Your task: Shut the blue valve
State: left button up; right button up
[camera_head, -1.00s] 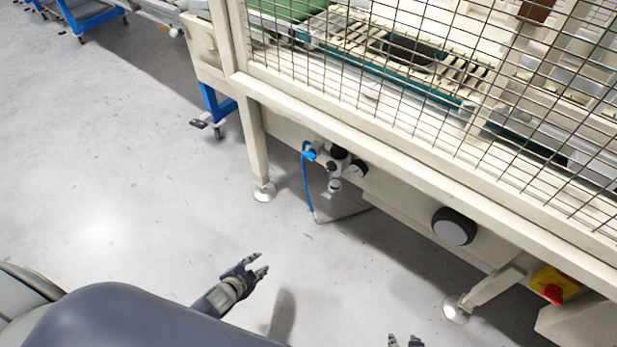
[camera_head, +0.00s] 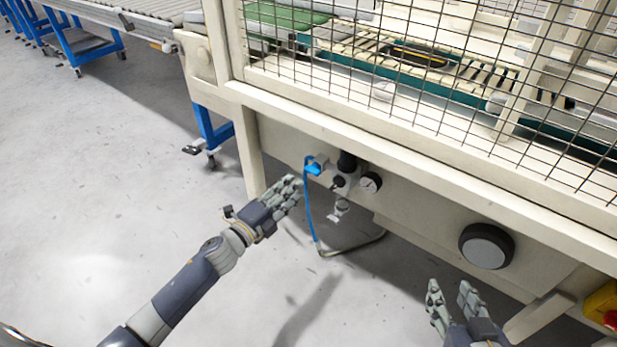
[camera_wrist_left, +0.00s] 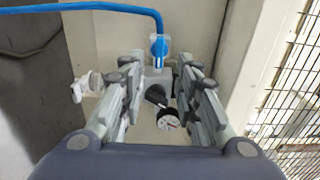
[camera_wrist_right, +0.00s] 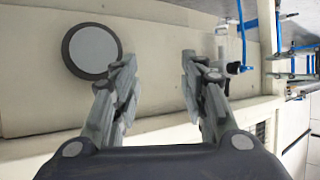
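The blue valve (camera_head: 315,164) sits at the left end of an air regulator unit under the machine's lower beam, with a blue hose running down from it. It also shows in the left wrist view (camera_wrist_left: 158,48), beyond and between the fingers. My left gripper (camera_head: 288,190) is just left of and below the valve, apart from it. In the left wrist view its fingers (camera_wrist_left: 160,85) are spread and empty. My right gripper (camera_head: 452,292) is low at the right, below the round grey knob. In the right wrist view its fingers (camera_wrist_right: 158,75) are spread and empty.
The regulator carries a black knob (camera_head: 347,162) and a gauge (camera_head: 370,182). A round grey-faced disc (camera_head: 486,246) is on the machine's panel. A yellow and red switch (camera_head: 603,305) is at the right. Wire mesh guards the conveyor above.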

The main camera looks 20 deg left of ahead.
aim_at(310, 173)
pick_arm(q)
jog(key=b+x, duration=0.1)
jog(key=x, duration=0.6)
jog(key=shift+w+f, duration=0.15)
jog(key=shift+w, duration=0.15)
jog(key=shift+w+d, duration=0.15)
jog(key=shift+w, duration=0.05)
pick_arm(e)
jog(key=w+a+r+t+y, duration=0.1)
jog(key=w+a+r+t, duration=0.1)
jog(key=r, duration=0.5)
jog(key=shift+w+t, duration=0.55)
jog(key=shift+t, duration=0.55)
pick_arm(q)
jog(key=shift+c, duration=0.6)
pick_arm(e)
jog(key=shift+r, duration=0.1)
pick_arm(q)
grip_shut()
